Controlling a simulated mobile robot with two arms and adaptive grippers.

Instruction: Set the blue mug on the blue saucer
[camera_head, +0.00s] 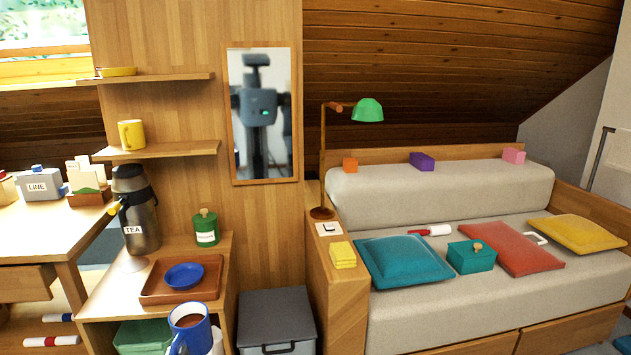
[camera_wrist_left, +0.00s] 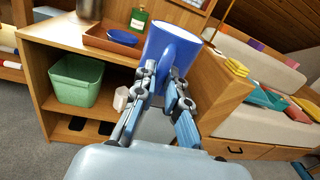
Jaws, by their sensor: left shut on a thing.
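The blue mug (camera_head: 190,321) is at the bottom of the head view, roughly upright, with brown liquid inside. It is in front of and below the tray, apart from the saucer. In the left wrist view the mug (camera_wrist_left: 172,46) sits between the fingers of my left gripper (camera_wrist_left: 164,76), which is shut on it. The blue saucer (camera_head: 184,276) lies empty in a brown tray (camera_head: 152,294) on the low wooden cabinet. The saucer also shows in the left wrist view (camera_wrist_left: 122,37), left of the mug. My right gripper is not in view.
A steel tea flask (camera_head: 138,215) stands behind the tray, and a green canister (camera_head: 206,229) stands behind it to the right. A green bin (camera_wrist_left: 78,80) sits on the shelf below. A grey box (camera_head: 277,318) stands right of the cabinet, beside the sofa.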

